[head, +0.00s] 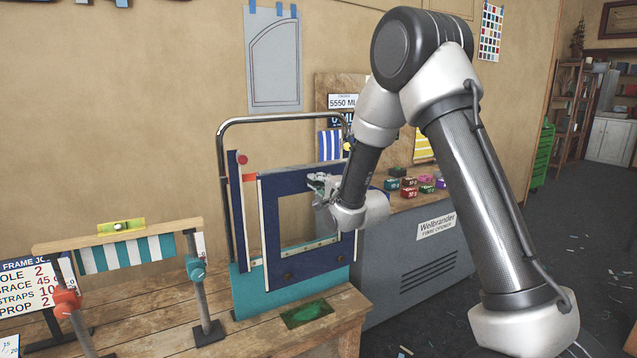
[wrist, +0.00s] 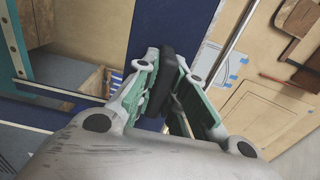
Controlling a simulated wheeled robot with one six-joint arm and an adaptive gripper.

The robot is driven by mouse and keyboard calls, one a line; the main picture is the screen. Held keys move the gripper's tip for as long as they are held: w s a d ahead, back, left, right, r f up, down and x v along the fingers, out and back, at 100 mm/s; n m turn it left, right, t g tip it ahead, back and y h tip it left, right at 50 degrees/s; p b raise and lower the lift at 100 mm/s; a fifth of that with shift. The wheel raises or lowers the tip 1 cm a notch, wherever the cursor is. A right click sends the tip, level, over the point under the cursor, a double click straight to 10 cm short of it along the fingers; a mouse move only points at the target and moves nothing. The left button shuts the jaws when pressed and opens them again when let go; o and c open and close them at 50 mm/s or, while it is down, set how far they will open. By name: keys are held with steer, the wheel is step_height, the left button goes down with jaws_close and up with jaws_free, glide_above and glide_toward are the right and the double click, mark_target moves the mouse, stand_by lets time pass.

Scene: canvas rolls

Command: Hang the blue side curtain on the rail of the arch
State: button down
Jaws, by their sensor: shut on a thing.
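The blue side curtain (head: 272,222) is a navy panel with a large square window opening and pale strips along its side edges. It is upright in front of the metal tube arch (head: 222,135), with its top edge below the arch's top bar. My gripper (head: 322,186) is shut on the curtain's upper right part. A narrow navy strip (head: 236,205) with a red knob stands at the arch's left side.
A teal panel (head: 243,298) stands low behind the curtain. The wooden bench (head: 265,332) holds a green item in a recess. A clamped striped cloth (head: 128,252) stands at left. A grey cabinet (head: 412,268) with small coloured boxes stands behind at right.

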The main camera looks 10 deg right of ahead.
steer(key=shift+s, duration=0.15)
steer(key=x, duration=1.3)
stand_by(0.6)
steer(key=shift+f, duration=1.55)
steer(key=c, duration=1.4)
jaws_free()
steer(key=shift+f, duration=0.1)
